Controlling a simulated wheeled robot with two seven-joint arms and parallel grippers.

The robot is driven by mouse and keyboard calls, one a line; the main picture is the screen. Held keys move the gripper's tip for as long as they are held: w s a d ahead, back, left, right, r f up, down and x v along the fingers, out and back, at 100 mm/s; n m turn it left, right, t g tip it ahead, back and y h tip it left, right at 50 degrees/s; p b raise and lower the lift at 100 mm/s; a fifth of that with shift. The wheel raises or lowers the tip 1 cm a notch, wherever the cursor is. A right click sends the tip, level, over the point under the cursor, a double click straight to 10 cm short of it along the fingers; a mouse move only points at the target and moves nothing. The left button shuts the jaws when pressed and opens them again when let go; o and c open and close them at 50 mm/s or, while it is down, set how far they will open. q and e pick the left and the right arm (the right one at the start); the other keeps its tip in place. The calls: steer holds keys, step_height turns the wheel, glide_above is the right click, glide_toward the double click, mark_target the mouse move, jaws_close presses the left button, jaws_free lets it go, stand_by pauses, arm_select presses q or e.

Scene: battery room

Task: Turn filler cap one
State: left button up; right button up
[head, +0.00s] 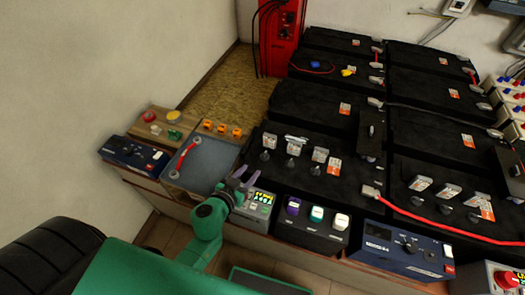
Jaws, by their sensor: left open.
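Small dark knobs that look like filler caps stand in a row on the nearer middle black battery (340,185): a left one (265,156), a middle one (290,163) and a right one (315,170). A pale grey tag or block stands behind each. Which one is cap one cannot be read. My left gripper (246,177) is open and empty, its purple-grey fingers pointing up and right. It is in front of and left of the left knob, apart from it, near a grey meter (254,208) with a lit display. My right gripper is not in view.
A grey tray (205,165) with a red-handled part lies left of my gripper. A black box with coloured switches (312,225) and a blue unit (405,247) line the front edge. A red cable (425,218) crosses the right battery, which has similar knobs.

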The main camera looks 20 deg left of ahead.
arm_select(q)
glide_toward(264, 154)
steer(key=shift+x, duration=1)
steer(key=b+x, duration=0.1)
steer(key=x, duration=0.4)
steer(key=shift+f+b, duration=0.15)
steer(key=shift+b, duration=0.25)
steer(key=shift+w+d, duration=0.15)
steer(key=shift+w, duration=0.15)
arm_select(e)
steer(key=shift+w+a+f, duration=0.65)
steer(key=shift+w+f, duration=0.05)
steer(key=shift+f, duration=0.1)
arm_select(q)
steer(key=shift+c, duration=0.6)
steer(key=c, duration=0.5)
jaws_close()
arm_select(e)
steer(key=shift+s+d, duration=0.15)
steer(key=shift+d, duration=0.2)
